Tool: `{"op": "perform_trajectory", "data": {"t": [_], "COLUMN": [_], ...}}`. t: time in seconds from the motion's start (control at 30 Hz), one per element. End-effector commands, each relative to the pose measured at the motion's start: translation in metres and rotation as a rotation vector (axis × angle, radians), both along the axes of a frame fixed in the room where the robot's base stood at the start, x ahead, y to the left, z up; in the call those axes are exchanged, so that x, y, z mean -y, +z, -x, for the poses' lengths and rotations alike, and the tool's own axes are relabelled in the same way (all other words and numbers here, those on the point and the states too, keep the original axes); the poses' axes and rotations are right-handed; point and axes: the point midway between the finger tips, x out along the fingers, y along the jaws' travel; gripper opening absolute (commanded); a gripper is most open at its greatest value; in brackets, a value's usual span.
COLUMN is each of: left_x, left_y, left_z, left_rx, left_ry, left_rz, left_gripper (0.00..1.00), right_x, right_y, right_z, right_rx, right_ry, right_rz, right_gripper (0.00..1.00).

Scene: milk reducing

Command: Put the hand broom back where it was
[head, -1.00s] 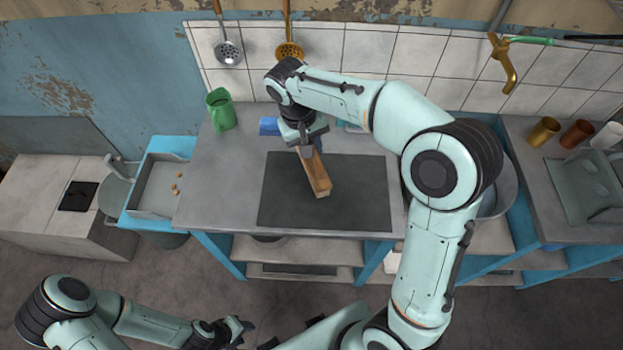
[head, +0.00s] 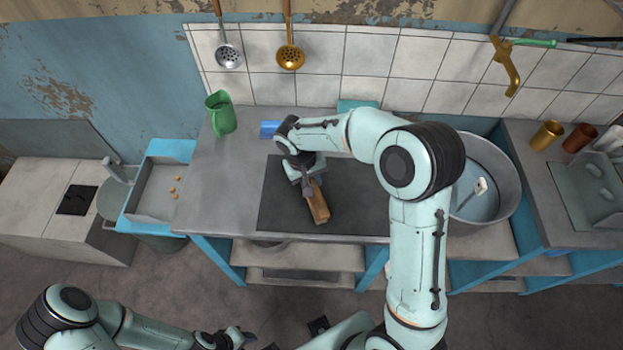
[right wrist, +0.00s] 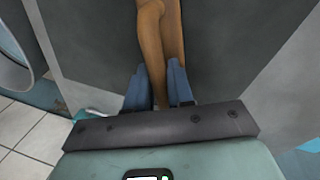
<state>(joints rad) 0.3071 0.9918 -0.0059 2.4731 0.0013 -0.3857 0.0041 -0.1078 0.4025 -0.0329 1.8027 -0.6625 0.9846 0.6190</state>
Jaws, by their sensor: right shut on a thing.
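The hand broom (head: 319,207) is a brown wooden piece over the dark mat (head: 275,205) on the counter. Its front end points toward the counter's front edge; I cannot tell whether it touches the mat. My right gripper (head: 309,187) is shut on it. In the right wrist view, the handle (right wrist: 152,55) runs between the two blue fingers of my right gripper (right wrist: 158,85). The bristles cannot be made out. My left gripper (head: 243,338) is low at the picture's bottom, away from the counter, and its opening is too small to judge.
A green jug (head: 221,114) stands at the counter's back left. A blue object (head: 269,129) lies behind the mat. A large metal basin (head: 487,205) is right of my right arm. The counter's left part is clear.

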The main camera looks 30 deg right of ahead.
Motion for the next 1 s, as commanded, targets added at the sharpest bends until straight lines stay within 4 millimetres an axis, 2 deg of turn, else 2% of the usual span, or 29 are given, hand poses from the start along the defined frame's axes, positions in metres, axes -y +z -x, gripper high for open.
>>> {"op": "perform_trajectory", "data": {"t": [0.23,0.27,0.3,0.33,0.6,0.73,0.87,1.0], "left_x": [0.0,0.0,0.0,0.0,0.0,0.0,0.0,0.0], "left_y": [-0.004,-0.003,-0.003,-0.003,-0.002,0.002,0.003,0.007], "left_z": [0.003,0.002,0.002,0.002,0.001,-0.001,-0.002,-0.005], "left_rx": [-0.003,-0.002,-0.002,-0.002,-0.002,0.001,0.003,0.006], "left_ry": [0.0,0.0,0.0,0.0,0.0,0.0,0.0,0.0], "left_rz": [0.0,0.0,0.0,0.0,-0.001,0.0,0.0,0.0], "left_gripper": [0.43,0.43,0.43,0.43,0.43,0.43,0.43,0.43], "right_x": [0.0,0.0,0.0,0.0,0.0,-0.001,-0.006,-0.012], "right_y": [-0.004,-0.003,-0.003,-0.003,-0.002,0.008,0.029,0.061], "right_z": [0.0,0.0,0.0,0.0,0.0,-0.002,-0.002,-0.003], "right_rx": [0.0,0.0,0.0,0.0,0.001,0.004,0.007,0.006], "right_ry": [0.0,0.0,0.0,0.0,-0.001,0.0,-0.001,0.0], "right_rz": [0.0,0.0,0.0,0.0,0.0,0.0,-0.001,-0.001], "right_gripper": [0.0,0.32,0.45,0.48,0.48,0.48,0.48,0.48]}}
